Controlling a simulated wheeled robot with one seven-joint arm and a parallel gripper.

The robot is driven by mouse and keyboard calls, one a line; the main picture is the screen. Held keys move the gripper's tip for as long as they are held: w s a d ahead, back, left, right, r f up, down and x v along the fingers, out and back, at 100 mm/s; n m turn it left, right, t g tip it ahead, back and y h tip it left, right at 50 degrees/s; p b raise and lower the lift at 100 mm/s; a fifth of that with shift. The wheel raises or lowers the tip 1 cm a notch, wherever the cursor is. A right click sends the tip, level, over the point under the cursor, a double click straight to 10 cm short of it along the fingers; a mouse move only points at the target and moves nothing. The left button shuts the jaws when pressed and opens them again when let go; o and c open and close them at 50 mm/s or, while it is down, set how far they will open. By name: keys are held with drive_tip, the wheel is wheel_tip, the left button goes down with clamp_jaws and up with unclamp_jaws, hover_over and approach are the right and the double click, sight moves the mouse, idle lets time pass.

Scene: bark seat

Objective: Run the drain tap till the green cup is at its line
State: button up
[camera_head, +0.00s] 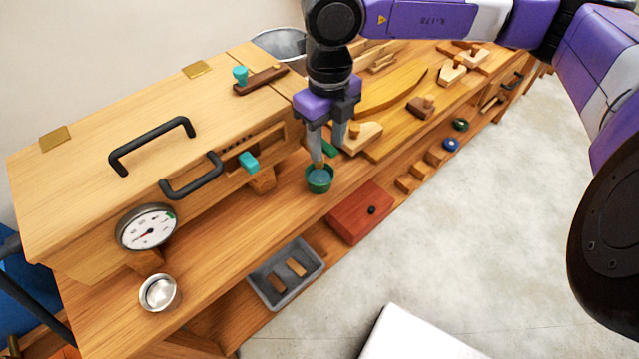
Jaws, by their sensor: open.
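The green cup (319,183) stands upright on the bench ledge in front of the wooden chest. Its inside looks blue-green; I cannot make out a line or a level in it. My gripper (325,155) points down with its jaws open; one finger overlaps the cup's rim in the picture, and I cannot tell whether it touches. A teal handle (249,162) on the chest's front sits above a wooden block (263,180) that may be the drain tap's spout, left of the cup. I see no flow there.
The chest (100,170) has black handles and a dial gauge (147,227). A metal cup (159,293) stands at the ledge's left. A grey tray (286,272) and red box (360,212) sit below. Wooden pieces crowd the bench at right; the floor (500,210) is clear.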

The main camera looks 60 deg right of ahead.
clamp_jaws()
drive_tip(key=shift+f, duration=0.1)
drive_tip(key=shift+d+n+b, duration=0.25)
drive_tip(key=shift+n+b, duration=0.45)
drive_tip(key=shift+d+n+b, duration=0.25)
drive_tip(key=shift+n+b, duration=0.45)
drive_tip(key=shift+d+n+b, duration=0.25)
drive_tip(key=shift+n+b, duration=0.2)
drive_tip(key=shift+n, duration=0.15)
